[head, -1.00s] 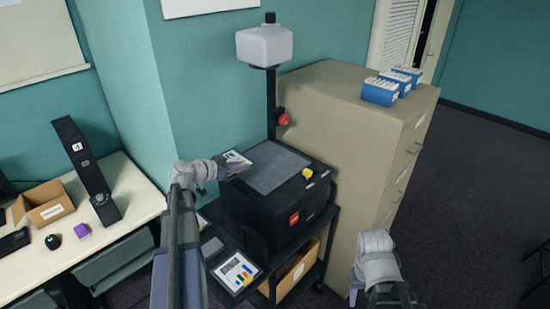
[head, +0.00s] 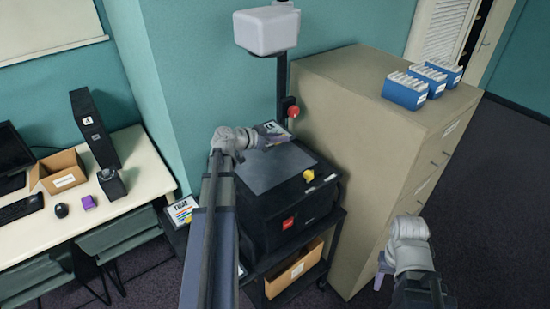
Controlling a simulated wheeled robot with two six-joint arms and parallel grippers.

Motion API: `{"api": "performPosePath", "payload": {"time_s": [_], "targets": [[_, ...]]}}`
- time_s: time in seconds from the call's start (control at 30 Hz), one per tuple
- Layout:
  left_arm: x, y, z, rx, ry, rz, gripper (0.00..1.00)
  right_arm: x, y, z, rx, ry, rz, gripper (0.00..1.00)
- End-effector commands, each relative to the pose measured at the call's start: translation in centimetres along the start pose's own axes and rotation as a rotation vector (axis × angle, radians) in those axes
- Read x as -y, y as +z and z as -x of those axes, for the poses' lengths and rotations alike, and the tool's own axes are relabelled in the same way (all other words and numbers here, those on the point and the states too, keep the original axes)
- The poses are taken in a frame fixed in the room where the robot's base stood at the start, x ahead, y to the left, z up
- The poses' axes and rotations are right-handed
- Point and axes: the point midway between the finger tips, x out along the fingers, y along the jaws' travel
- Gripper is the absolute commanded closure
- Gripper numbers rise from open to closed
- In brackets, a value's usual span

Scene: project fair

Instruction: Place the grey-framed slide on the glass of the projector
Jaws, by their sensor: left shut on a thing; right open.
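The projector (head: 290,219) is a black box on a dark cart, with a grey glass plate (head: 277,172) on top and a white head (head: 267,31) on a post above. My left gripper (head: 257,139) is shut on a slide (head: 272,129) with a greyish frame and a printed picture. It holds the slide tilted by the back edge of the glass, near the post; I cannot tell whether they touch. The gripper hides part of the slide. My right gripper (head: 382,269) is open and empty, low in front of the cabinet.
Another slide (head: 181,211) with a coloured print lies left of my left arm, partly hidden. A beige cabinet (head: 400,130) with blue boxes (head: 405,91) stands right of the projector. A yellow knob (head: 308,175) and a red knob (head: 293,112) stick out. The desk (head: 135,195) is at left.

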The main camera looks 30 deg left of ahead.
Motion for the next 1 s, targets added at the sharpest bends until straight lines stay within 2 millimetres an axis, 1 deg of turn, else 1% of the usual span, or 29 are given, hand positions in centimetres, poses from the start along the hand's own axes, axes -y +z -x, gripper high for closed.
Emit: {"api": "performPosePath", "payload": {"time_s": [0.17, 0.27, 0.5, 0.6, 0.8, 0.87, 1.0], "targets": [[0.0, 0.8, -0.3, 0.0, 0.0, 0.0, 1.0, 0.1, 0.0, -0.9, 0.0, 0.0, 0.001, 0.5], [0.0, 2.0, -0.8, 0.0, 0.0, 0.0, 1.0, 0.2, -0.1, -2.1, 0.0, 0.001, 0.004, 0.5], [0.0, 5.4, -2.3, 0.0, 0.0, 0.0, 1.0, 0.5, -0.3, -5.9, 0.0, 0.002, 0.009, 0.5], [0.0, 6.0, -2.5, 0.0, 0.0, 0.0, 1.0, 0.6, -0.4, -6.5, 0.0, 0.002, 0.009, 0.5], [0.0, 6.0, -2.5, 0.0, 0.0, 0.0, 1.0, 0.6, -0.4, -6.5, 0.0, 0.002, 0.009, 0.5], [0.0, 6.5, -2.7, 0.0, 0.0, 0.0, 1.0, 0.6, -0.4, -6.9, 0.0, 0.002, 0.008, 0.5], [0.0, 8.1, -3.3, 0.0, 0.0, 0.0, 1.0, 0.8, -0.5, -8.7, 0.0, 0.002, 0.008, 0.5]]}}
